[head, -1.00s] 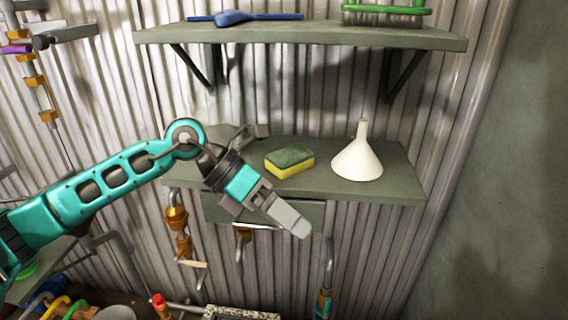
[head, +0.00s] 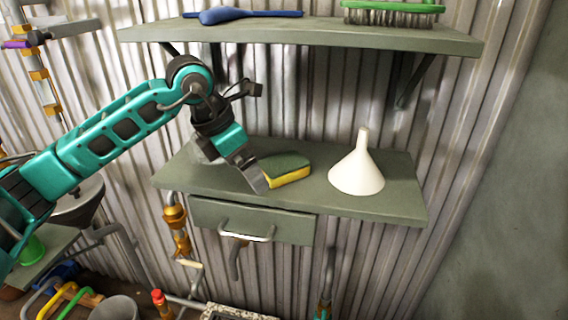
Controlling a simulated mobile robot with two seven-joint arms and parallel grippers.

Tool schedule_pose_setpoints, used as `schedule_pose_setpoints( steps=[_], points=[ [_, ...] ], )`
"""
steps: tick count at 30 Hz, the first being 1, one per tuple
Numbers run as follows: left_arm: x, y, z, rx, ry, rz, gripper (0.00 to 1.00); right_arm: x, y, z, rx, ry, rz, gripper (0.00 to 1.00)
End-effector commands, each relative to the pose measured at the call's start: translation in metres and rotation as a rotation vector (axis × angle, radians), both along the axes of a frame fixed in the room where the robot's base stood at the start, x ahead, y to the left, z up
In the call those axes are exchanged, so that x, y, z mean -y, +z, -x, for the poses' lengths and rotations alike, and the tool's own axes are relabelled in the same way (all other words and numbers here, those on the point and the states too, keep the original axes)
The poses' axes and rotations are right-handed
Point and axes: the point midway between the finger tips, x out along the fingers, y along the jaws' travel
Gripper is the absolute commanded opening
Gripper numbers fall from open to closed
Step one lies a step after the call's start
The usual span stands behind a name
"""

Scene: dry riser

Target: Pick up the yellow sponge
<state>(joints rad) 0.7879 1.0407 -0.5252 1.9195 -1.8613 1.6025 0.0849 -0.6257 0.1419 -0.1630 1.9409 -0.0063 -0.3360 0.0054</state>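The yellow sponge (head: 289,178) has a green top and lies flat on the lower grey shelf (head: 385,205), left of a white funnel. My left gripper (head: 258,182) points down at the sponge's left end. One finger shows in front of the sponge's left edge; the other is hidden behind it or by the view, so I cannot tell how far apart the fingers are or whether they touch the sponge. My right gripper is not in view.
The white funnel (head: 356,172) stands right of the sponge. An upper shelf (head: 300,34) overhangs, holding a blue tool (head: 240,15) and a green brush (head: 392,13). A drawer (head: 290,226) with a metal handle hangs below the lower shelf. The shelf's right end is bare.

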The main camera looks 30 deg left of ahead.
Motion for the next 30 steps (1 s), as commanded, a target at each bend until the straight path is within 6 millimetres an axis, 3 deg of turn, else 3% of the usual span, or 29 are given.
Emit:
schedule_pose_setpoints(
  steps=[11,20,24,30],
  points=[
    [0.016,0.001,-0.026,0.000,-0.001,0.002,0.99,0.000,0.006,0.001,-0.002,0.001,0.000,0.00],
    [0.040,0.002,-0.064,0.000,-0.003,0.002,0.99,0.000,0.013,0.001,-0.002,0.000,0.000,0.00],
    [0.041,-0.010,-0.067,-0.003,-0.002,-0.001,0.99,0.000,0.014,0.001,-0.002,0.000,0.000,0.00],
    [0.041,-0.012,-0.068,-0.002,-0.002,-0.001,0.99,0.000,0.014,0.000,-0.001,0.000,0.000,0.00]
  ],
)
